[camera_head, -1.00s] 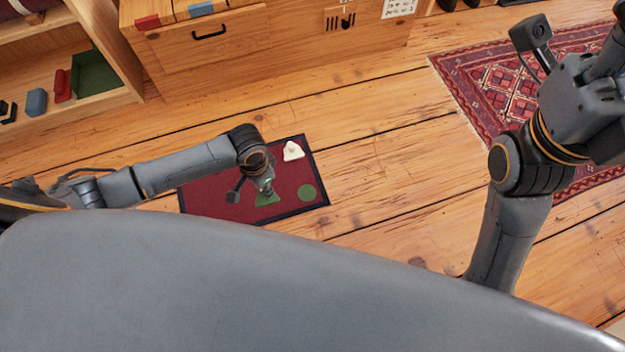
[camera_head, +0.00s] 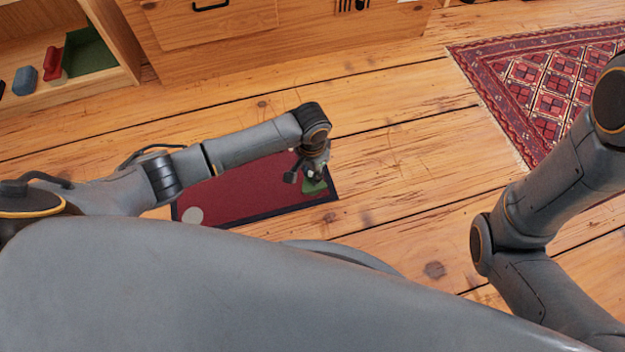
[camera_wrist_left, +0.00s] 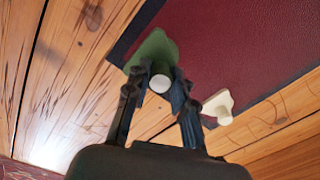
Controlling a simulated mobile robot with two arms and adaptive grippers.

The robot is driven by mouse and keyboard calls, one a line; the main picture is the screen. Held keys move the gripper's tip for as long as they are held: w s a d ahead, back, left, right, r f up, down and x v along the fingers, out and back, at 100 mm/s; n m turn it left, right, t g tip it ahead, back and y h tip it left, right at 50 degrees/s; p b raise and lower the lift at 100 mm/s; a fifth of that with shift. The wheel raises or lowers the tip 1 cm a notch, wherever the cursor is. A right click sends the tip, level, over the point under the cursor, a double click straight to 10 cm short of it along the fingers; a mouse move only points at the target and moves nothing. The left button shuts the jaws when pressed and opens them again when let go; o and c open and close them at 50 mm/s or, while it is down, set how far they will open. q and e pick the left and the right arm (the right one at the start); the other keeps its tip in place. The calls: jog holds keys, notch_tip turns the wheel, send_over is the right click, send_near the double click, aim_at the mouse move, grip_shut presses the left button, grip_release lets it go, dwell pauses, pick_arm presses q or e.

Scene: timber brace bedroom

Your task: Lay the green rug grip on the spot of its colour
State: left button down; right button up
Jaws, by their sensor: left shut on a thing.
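The green rug grip (camera_head: 315,187) is at the right end of the dark red mat (camera_head: 250,188). In the left wrist view, the green rug grip (camera_wrist_left: 153,47) has a pale round knob and shows over the mat's dark border near a corner. My left gripper (camera_head: 314,175) is shut on it, with fingers (camera_wrist_left: 160,88) on either side of the knob. I cannot tell whether it touches the mat. The green spot is not visible now. My right gripper is out of view.
A white rug grip with a knob (camera_wrist_left: 218,106) lies by the mat's edge in the left wrist view. A patterned red rug (camera_head: 545,85) lies at the right. A wooden shelf (camera_head: 100,80) and drawer unit (camera_head: 290,40) stand behind. Plank floor between is bare.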

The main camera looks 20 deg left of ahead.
pick_arm(q)
notch_tip(320, 180, down, 4)
jog(key=shift+w+d+r+b, duration=0.1)
jog(key=shift+r+b, duration=0.05)
jog(key=shift+b, duration=1)
jog(key=shift+r, duration=0.15)
jog(key=c, duration=1.1)
grip_release()
jog(key=shift+f, duration=0.2)
